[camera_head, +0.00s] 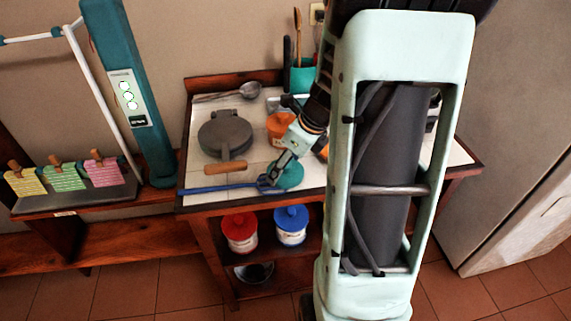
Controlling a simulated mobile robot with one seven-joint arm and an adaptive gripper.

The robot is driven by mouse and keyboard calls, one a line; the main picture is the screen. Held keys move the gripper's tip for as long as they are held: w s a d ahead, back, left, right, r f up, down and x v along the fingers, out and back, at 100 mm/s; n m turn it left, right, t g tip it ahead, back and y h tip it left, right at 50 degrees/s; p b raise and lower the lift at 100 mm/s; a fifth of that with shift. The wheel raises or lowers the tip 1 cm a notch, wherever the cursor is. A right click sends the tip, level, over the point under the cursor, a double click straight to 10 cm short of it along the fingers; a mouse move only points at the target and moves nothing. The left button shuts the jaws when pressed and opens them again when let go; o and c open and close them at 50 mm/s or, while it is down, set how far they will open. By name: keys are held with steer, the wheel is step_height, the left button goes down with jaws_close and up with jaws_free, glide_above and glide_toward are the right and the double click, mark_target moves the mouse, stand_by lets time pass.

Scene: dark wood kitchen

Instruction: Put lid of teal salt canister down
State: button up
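A round teal lid (291,177) shows at the front of the tiled counter top, partly covered by my gripper. My gripper (268,184) points down at the lid's left side, close to it or touching it. The fingertips are small and dark here, so I cannot tell if they are closed on the lid's edge or knob. I cannot tell if the lid rests on the counter or is slightly above it. The body of the teal salt canister is not clearly seen; my arm hides much of the counter's right side.
A blue-handled utensil (215,188) lies left of my gripper. A grey round press (225,134), a ladle (249,90), an orange canister (281,127) and a teal utensil holder (302,77) stand behind. Red (239,232) and blue (291,225) canisters sit on the lower shelf.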

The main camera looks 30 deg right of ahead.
steer(key=shift+f, duration=0.2)
steer(key=o, duration=0.9)
steer(key=shift+r, duration=0.3)
steer(key=p+v, duration=0.2)
steer(key=v, duration=1)
steer(key=shift+r+p, duration=0.1)
steer(key=shift+p, duration=0.2)
